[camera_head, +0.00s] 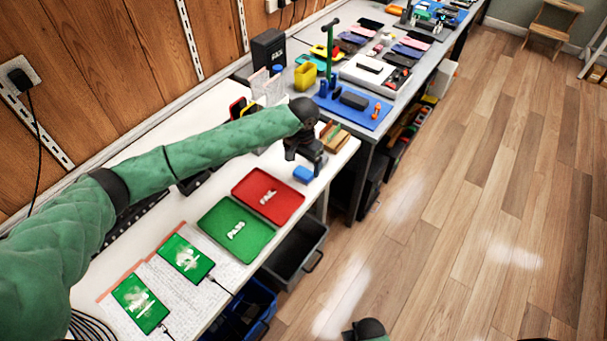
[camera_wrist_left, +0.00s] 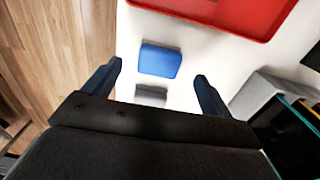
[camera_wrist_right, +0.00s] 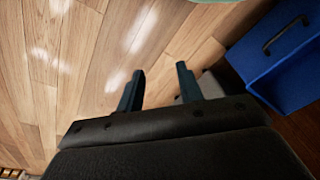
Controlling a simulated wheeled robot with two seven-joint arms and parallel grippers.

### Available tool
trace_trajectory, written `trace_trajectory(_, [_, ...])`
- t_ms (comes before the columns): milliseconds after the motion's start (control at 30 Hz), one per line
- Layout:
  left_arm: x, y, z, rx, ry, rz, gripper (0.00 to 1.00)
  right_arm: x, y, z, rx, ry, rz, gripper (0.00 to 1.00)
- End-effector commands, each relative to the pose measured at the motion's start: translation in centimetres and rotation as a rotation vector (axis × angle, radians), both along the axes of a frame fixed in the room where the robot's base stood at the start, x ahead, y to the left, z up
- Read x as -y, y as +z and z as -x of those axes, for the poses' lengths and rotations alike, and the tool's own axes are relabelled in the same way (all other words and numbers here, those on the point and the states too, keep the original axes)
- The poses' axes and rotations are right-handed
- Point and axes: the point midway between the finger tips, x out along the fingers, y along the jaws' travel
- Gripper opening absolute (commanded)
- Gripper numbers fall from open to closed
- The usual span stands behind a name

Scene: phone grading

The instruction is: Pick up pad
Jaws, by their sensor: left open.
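The pad is a small blue block (camera_head: 303,174) on the white table near its front edge, beside the red tray. In the left wrist view the blue pad (camera_wrist_left: 160,60) lies between and beyond the fingertips, with a small grey piece (camera_wrist_left: 151,95) closer to the gripper. My left gripper (camera_head: 312,162) is open and empty above the table by the pad, with no visible contact. My right gripper (camera_wrist_right: 161,72) has its fingers apart, empty, over the floor. Part of my right arm shows at the bottom of the head view.
A red tray (camera_head: 291,204) and a green tray (camera_head: 207,224) lie near the table edge. Two green-screened phones (camera_head: 140,302) (camera_head: 187,257) lie on paper. A grey bin (camera_head: 293,270) and a blue bin (camera_wrist_right: 275,55) stand below. A second bench with a blue mat (camera_head: 373,121) stands behind.

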Motion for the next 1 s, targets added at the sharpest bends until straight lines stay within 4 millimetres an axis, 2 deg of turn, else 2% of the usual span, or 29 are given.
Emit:
trace_trajectory(167, [0.1, -1.2, -0.1, -0.001, 0.001, -0.001, 0.85, 0.4, -1.8, 0.1, 0.008, 0.002, 0.006, 0.36])
trace_trajectory(400, [0.2, -3.8, -0.2, -0.001, 0.002, -0.002, 0.85, 1.1, -4.8, 0.6, 0.025, 0.006, 0.015, 0.36])
trace_trajectory(600, [0.2, -5.0, -0.3, 0.0, 0.001, 0.0, 0.85, 1.4, -5.9, 0.8, 0.032, 0.007, 0.017, 0.36])
trace_trajectory(800, [0.2, -5.1, -0.3, 0.0, 0.001, 0.0, 0.85, 1.3, -5.9, 0.8, 0.032, 0.007, 0.017, 0.36])
trace_trajectory(867, [0.2, -5.0, -0.3, 0.0, 0.001, 0.0, 0.75, 1.3, -5.9, 0.8, 0.032, 0.007, 0.017, 0.36])
trace_trajectory(1000, [0.2, -5.0, -0.3, 0.0, 0.001, 0.0, 0.47, 1.4, -5.9, 0.8, 0.032, 0.007, 0.017, 0.36])
